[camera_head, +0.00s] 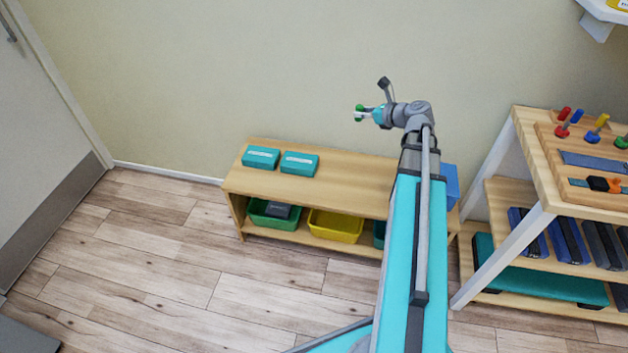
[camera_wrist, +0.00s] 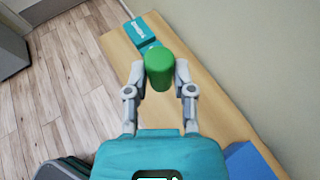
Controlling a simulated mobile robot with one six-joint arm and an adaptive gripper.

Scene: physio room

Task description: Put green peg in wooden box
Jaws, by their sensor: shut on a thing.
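The green peg (camera_wrist: 159,68) is upright in the wrist view, between the two fingers of my gripper (camera_wrist: 160,80). My gripper is shut on it. In the head view, my gripper (camera_head: 362,113) is held in the air in front of the wall, above the low wooden bench, and the peg shows as a small green spot (camera_head: 358,109) at its tip. I cannot make out a wooden box in either view; my arm hides part of the bench.
The low wooden bench (camera_head: 345,183) carries two teal boxes (camera_head: 261,157) (camera_head: 299,163) and a blue container (camera_head: 451,182) at its right end. Green (camera_head: 262,217) and yellow (camera_head: 336,228) bins stand below. A wooden rack (camera_head: 533,138) with coloured pegs stands at right.

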